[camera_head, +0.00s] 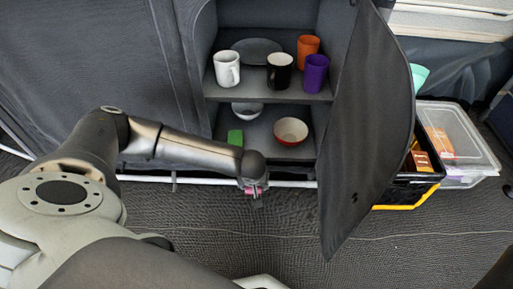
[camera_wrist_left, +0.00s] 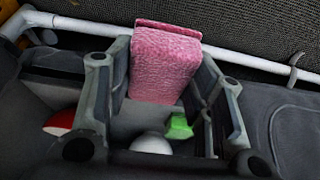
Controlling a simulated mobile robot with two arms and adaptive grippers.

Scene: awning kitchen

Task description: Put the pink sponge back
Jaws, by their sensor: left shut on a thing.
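The pink sponge (camera_wrist_left: 166,62) is held between the two fingers of my left gripper (camera_wrist_left: 162,85) in the left wrist view. In the head view the left gripper (camera_head: 254,188) is in front of the cabinet's lower shelf (camera_head: 262,141), near its front edge. Only a small pink bit of the sponge (camera_head: 257,202) shows there below the wrist. A green block-like thing (camera_head: 235,137) stands on the lower shelf, left of the gripper. My right gripper is not in view.
A red and white bowl (camera_head: 291,131) and a white bowl (camera_head: 247,109) sit on the lower shelf. Several mugs and a grey plate (camera_head: 257,50) are on the shelf above. The open fabric door (camera_head: 369,115) hangs at the right, beside a black crate (camera_head: 408,188).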

